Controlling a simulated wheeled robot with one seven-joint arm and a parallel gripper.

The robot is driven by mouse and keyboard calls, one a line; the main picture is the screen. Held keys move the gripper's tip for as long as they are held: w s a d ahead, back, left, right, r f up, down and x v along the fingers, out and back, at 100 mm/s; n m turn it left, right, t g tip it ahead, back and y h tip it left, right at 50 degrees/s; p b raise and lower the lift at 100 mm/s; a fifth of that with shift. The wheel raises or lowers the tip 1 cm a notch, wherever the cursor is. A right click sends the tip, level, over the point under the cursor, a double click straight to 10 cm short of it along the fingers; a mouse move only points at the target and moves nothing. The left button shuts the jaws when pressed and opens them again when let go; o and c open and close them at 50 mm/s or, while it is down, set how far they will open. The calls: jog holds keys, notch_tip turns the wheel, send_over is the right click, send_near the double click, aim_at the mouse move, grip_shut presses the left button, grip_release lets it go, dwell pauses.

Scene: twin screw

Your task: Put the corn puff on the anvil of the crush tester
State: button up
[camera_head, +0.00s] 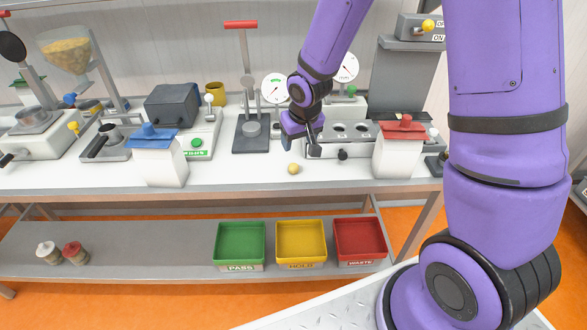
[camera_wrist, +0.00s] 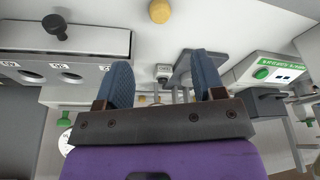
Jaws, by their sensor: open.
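The corn puff (camera_head: 293,168) is a small yellow ball on the white tabletop near its front edge, and it also shows in the wrist view (camera_wrist: 159,11) at the top, beyond the fingertips. The crush tester (camera_head: 239,136) appears to be the dark-based stand with an upright column and a red T-handle, left of my gripper. Its anvil (camera_head: 250,129) looks like the round grey disc under the press. My gripper (camera_head: 303,146) is open and empty, above and behind the puff. Both fingers (camera_wrist: 163,70) show apart in the wrist view. I cannot tell its exact height.
A grey block with round wells (camera_head: 350,150) stands right of my gripper. White bins with a blue lid (camera_head: 160,168) and a red lid (camera_head: 396,160) flank the front edge. Green, yellow and red trays (camera_head: 240,266) sit on the lower shelf. The tabletop around the puff is clear.

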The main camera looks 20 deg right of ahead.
aim_at(293, 167)
jog(key=shift+x, duration=5.6)
jog(key=shift+s, duration=0.2)
jog(key=c, duration=0.8)
